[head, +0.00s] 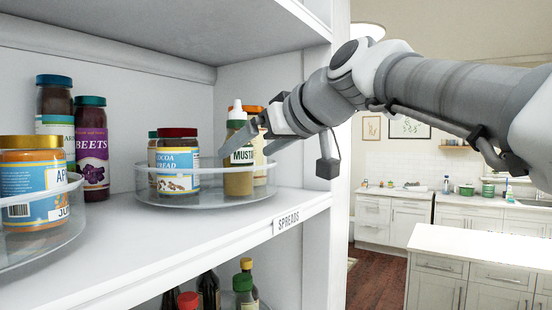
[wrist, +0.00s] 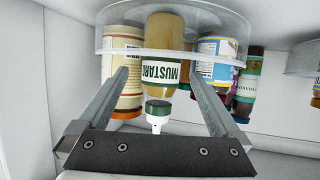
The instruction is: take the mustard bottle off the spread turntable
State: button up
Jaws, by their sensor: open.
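The mustard bottle (head: 239,183), with a green cap, white nozzle and MUSTARD label, stands upright at the right side of the clear spread turntable (head: 200,203). In the wrist view the mustard bottle (wrist: 163,40) shows upside down, with the turntable (wrist: 110,38) at the top. My gripper (head: 245,153) is open at the bottle's upper part. In the wrist view my gripper (wrist: 158,76) has one finger on each side of the bottle, with visible gaps. How deep the fingers reach past the bottle is hard to tell.
A cocoa spread jar (head: 178,160) stands left of the mustard on the turntable. An orange-capped bottle (wrist: 122,60) stands close beside the mustard. Another turntable (head: 40,240) with jars is at the left. The shelf above (head: 180,25) and the right upright (head: 340,220) bound the space.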

aim_at(246, 151)
jog(key=p+x, duration=0.1)
jog(key=x, duration=0.4)
jog(key=shift+s+a, duration=0.1)
jog(key=shift+a, duration=0.05)
jog(key=shift+r, duration=0.1)
grip_shut()
